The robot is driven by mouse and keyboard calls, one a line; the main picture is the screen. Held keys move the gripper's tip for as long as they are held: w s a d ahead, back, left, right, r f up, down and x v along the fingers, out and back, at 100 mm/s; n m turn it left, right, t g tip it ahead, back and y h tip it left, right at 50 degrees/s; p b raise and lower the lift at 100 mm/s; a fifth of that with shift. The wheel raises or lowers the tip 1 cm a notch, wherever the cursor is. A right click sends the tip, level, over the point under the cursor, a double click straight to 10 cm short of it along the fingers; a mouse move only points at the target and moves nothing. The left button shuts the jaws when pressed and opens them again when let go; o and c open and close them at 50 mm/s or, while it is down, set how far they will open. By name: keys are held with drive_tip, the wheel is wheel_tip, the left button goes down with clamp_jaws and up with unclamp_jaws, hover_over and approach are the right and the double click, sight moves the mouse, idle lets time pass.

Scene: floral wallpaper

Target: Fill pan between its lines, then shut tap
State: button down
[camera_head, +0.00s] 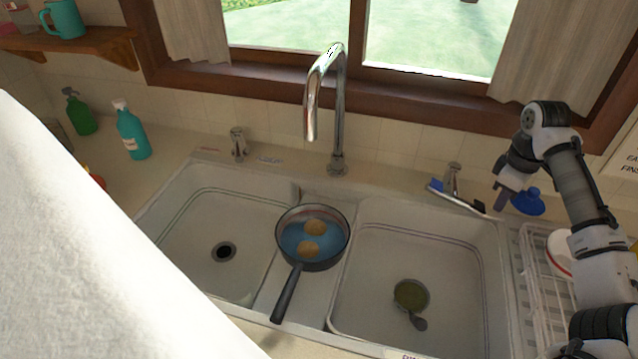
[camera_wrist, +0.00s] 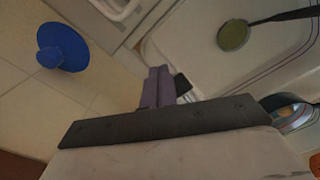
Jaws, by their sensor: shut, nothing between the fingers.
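The dark pan (camera_head: 281,253) rests on the divider between the two sink basins, its handle toward the front. It holds blue water (camera_head: 294,231) with two brown round pieces in it. The lines inside it are too small to make out. The chrome tap spout (camera_head: 325,90) arches above and behind the pan; I see no stream from it. A left tap knob (camera_head: 237,143) and a right tap knob (camera_head: 452,180) stand on the back ledge. My gripper (camera_head: 499,204) is shut and empty, right of the right knob; its fingers also show in the wrist view (camera_wrist: 159,85).
A blue-and-black brush (camera_head: 455,197) lies before the right knob. A blue plunger-like object (camera_head: 528,202) stands just right of my gripper. A green strainer or ladle (camera_head: 411,294) lies in the right basin. A dish rack (camera_head: 537,285) is at right. A white surface blocks the lower left.

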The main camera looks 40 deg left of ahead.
wheel_tip(320, 180, up, 7)
idle(0.8)
idle(0.5)
